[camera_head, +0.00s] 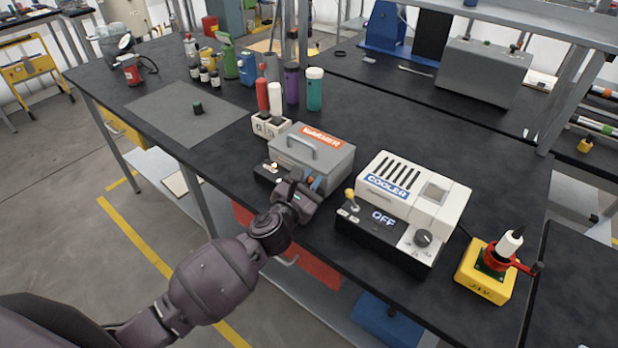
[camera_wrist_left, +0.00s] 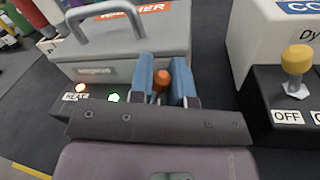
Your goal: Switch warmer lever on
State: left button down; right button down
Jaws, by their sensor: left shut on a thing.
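The warmer (camera_head: 318,160) is a grey box with a handle and an orange WARMER label, standing near the front edge of the black table. It also shows in the left wrist view (camera_wrist_left: 120,70). Its lever has an orange knob (camera_wrist_left: 161,79) at the front of the box. My left gripper (camera_head: 311,184) is at the warmer's front; its blue fingers (camera_wrist_left: 164,80) are shut on the lever, one on each side of the knob. The lever's lower part is hidden. A yellowish light (camera_wrist_left: 80,88) and a greenish-white light (camera_wrist_left: 113,97) glow on the front panel. My right gripper is out of view.
The white cooler (camera_head: 413,190), its display reading OFF, stands close to the right, with a yellow-knobbed lever (camera_wrist_left: 296,60). A yellow box with a red crank (camera_head: 485,272) is farther right. Several bottles and a small white holder (camera_head: 270,125) stand behind and left.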

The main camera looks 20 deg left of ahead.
pick_arm(q)
jog(key=shift+s+d+f+m, duration=0.1)
jog(key=shift+d+m, duration=0.05)
jog(key=shift+m, duration=0.35)
jog(key=c, duration=1.1)
grip_release()
jog(key=s, duration=0.3)
jog(key=s+a, duration=0.1)
jog(key=s, duration=0.3)
jog(key=s+a, duration=0.1)
jog(key=s, duration=0.2)
jog(key=shift+s+f, duration=0.2)
jog(key=shift+s, duration=0.1)
